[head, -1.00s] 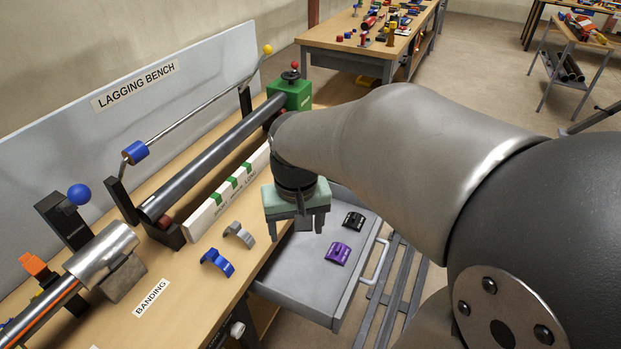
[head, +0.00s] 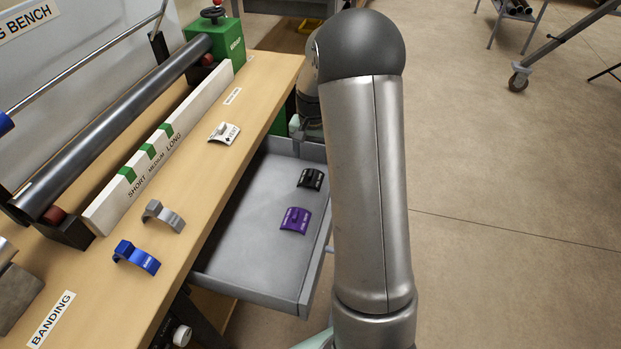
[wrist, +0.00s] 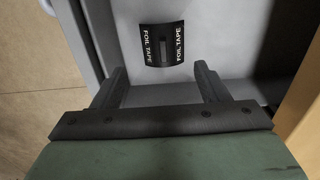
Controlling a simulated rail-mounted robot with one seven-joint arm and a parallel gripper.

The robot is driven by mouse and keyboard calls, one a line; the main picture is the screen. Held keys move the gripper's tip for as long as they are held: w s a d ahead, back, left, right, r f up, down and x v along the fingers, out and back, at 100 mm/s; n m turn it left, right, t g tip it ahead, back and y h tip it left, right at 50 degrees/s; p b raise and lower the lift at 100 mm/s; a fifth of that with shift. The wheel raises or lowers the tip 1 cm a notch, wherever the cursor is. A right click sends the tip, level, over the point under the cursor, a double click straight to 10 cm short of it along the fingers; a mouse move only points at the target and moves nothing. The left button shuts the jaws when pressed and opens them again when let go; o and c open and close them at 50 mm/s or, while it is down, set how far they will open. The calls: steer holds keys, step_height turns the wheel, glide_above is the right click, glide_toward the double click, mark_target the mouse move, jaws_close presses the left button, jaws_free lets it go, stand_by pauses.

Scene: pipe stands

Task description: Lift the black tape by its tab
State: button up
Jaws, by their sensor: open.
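The black tape (head: 311,179) lies in the open grey drawer (head: 230,249), near its right wall. In the wrist view the black tape (wrist: 163,45) reads "FOIL TAPE" at both ends, with a narrow raised strip, apparently its tab, in the middle. My gripper (wrist: 160,84) is open and empty. Its two fingers point toward the tape, one to each side, and the tape shows beyond the tips, apart from them. In the head view my gripper is mostly hidden behind my arm, by the drawer's far end.
A purple piece (head: 296,220) lies in the drawer close to the black tape. On the bench are a grey clip (head: 164,215), a blue clip (head: 136,257) and a white piece (head: 224,132). The drawer walls and bench edge bound the space. The drawer floor's near part is clear.

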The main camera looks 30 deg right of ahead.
mark_target(311, 173)
steer(key=f, duration=0.8)
steer(key=shift+w+a+f, duration=0.15)
steer(key=shift+w+f, duration=0.05)
steer(key=shift+f, duration=0.1)
steer(key=c, duration=1.1)
steer(key=shift+s, duration=0.1)
steer(key=shift+c, duration=0.2)
